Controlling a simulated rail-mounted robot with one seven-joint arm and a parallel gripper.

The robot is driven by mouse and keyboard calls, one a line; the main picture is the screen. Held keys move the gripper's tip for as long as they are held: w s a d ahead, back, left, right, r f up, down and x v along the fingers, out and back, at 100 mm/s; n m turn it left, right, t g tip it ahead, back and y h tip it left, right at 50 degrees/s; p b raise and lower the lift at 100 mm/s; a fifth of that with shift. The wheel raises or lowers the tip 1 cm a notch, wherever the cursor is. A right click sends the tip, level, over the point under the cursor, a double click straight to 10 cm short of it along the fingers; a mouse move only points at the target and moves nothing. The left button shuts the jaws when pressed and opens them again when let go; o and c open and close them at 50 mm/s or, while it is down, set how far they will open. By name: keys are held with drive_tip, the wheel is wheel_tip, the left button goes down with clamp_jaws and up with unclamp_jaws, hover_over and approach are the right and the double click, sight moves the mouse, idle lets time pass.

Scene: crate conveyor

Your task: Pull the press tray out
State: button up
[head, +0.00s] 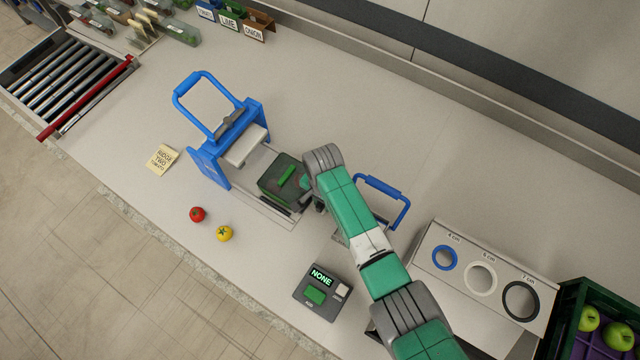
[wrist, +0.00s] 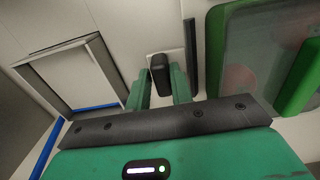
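The blue press (head: 228,140) stands left of centre in the head view, with its blue lever raised. Its pale tray track (head: 262,212) runs right from it toward my gripper. A dark box with a green bar on its lid (head: 282,182) sits on this track, right of the press head. It also shows at the right of the wrist view (wrist: 262,55). My gripper (head: 318,202) is low at the tray's right end. In the wrist view its two green fingers (wrist: 159,88) stand close on both sides of a dark upright knob, the tray handle (wrist: 160,72), and appear shut on it.
A second blue handle on a frame (head: 384,192) stands just right of my gripper. A NONE display box (head: 322,291) is in front. A red tomato (head: 197,214) and a yellow one (head: 224,233) lie front left. A ring-gauge board (head: 482,276) is at right.

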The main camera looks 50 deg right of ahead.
drive_tip(key=shift+o, duration=1.3)
drive_tip(key=shift+s, duration=0.2)
wheel_tip(320, 180, up, 8)
drive_tip(key=shift+f+p, duration=0.1)
drive_tip(key=shift+p, duration=0.45)
drive_tip(key=shift+w, duration=0.1)
